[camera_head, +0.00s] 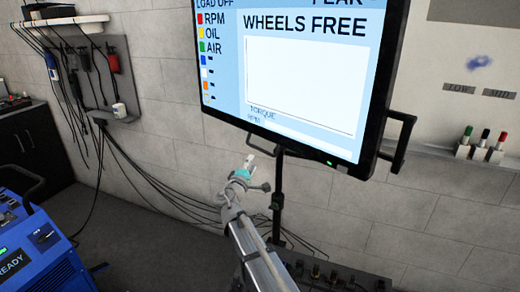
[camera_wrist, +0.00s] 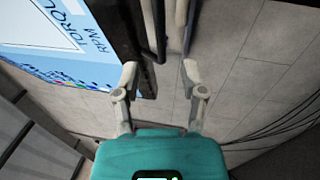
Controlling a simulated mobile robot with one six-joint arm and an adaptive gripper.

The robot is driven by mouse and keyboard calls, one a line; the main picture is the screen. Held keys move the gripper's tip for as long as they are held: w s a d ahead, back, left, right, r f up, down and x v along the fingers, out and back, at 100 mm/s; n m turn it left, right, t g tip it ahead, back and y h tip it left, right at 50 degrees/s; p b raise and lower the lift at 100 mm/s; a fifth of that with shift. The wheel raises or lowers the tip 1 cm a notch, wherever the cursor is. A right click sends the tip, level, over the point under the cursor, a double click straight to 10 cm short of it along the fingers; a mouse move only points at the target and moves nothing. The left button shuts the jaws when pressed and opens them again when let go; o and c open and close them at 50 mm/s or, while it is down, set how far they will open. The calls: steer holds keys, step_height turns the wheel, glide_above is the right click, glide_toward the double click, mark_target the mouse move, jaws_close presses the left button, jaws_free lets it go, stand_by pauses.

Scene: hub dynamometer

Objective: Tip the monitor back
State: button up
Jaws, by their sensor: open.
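The monitor (camera_head: 300,85) hangs on a dark stand pole (camera_head: 278,195), its lit screen reading WHEELS FREE. A dark side handle (camera_head: 400,145) sticks out at its right edge. My gripper (camera_head: 252,162) is just under the monitor's lower edge, left of the pole. In the wrist view my gripper (camera_wrist: 160,72) is open, with nothing between its fingertips. There the monitor (camera_wrist: 60,35) fills the upper left, and a dark bar (camera_wrist: 155,30) runs down just beyond the fingertips. I cannot tell whether the fingers touch it.
A blue machine (camera_head: 35,250) stands at lower left. Cables hang from a wall panel (camera_head: 110,70) and run along the wall. Pens stand in a holder (camera_head: 480,153) at right. A dark tray with knobs (camera_head: 330,275) is low by the pole.

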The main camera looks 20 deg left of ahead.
mark_target(260, 150)
steer(key=w, duration=0.3)
steer(key=w+r+p, duration=0.1)
steer(key=w, duration=0.4)
steer(key=shift+w+d+r, duration=0.25)
steer(key=shift+w, duration=0.05)
jaws_close()
